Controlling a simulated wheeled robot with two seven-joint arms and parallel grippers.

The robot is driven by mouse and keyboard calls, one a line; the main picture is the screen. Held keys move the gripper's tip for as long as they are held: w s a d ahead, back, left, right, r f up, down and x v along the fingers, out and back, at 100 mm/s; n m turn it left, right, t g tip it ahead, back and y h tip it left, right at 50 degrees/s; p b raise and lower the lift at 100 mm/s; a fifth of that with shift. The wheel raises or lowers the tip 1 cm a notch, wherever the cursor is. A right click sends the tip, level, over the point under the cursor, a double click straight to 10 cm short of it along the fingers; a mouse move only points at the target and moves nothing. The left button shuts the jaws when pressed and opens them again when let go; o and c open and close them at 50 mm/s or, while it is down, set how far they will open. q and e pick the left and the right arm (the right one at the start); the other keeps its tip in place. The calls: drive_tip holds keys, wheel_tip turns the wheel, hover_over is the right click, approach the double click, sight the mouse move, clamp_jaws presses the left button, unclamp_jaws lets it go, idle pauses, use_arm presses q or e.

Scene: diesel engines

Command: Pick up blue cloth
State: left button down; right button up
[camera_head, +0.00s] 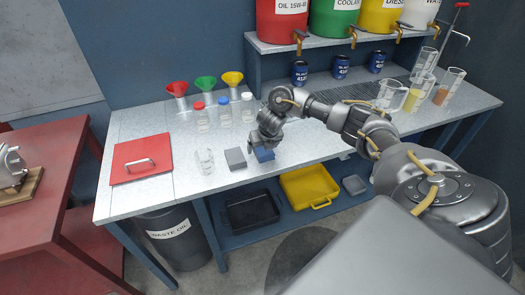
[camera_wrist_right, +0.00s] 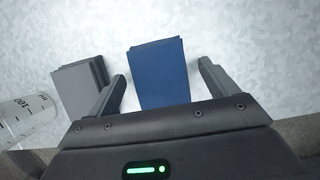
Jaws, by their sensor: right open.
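The blue cloth (camera_head: 264,154) is a small folded stack on the light grey workbench, near its front edge. In the right wrist view the blue cloth (camera_wrist_right: 160,75) lies between and just beyond my two fingertips. My right gripper (camera_head: 265,140) is above it, open and empty; in the wrist view the right gripper (camera_wrist_right: 160,80) has one finger on each side of the cloth. A grey folded cloth (camera_head: 235,158) lies just to the left of the blue one and also shows in the wrist view (camera_wrist_right: 80,82). My left gripper is not in view.
A clear measuring beaker (camera_head: 205,161) stands left of the grey cloth, close to the gripper in the wrist view (camera_wrist_right: 25,117). A red lidded panel (camera_head: 142,158) lies farther left. Small bottles (camera_head: 224,113) and funnels (camera_head: 205,84) stand behind. Trays (camera_head: 310,187) sit on the shelf below.

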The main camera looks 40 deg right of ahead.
drive_tip(key=shift+f, duration=0.2)
idle(0.3)
drive_tip(key=c, duration=1.1)
drive_tip(key=shift+o, duration=0.2)
drive_tip(key=shift+r, duration=0.1)
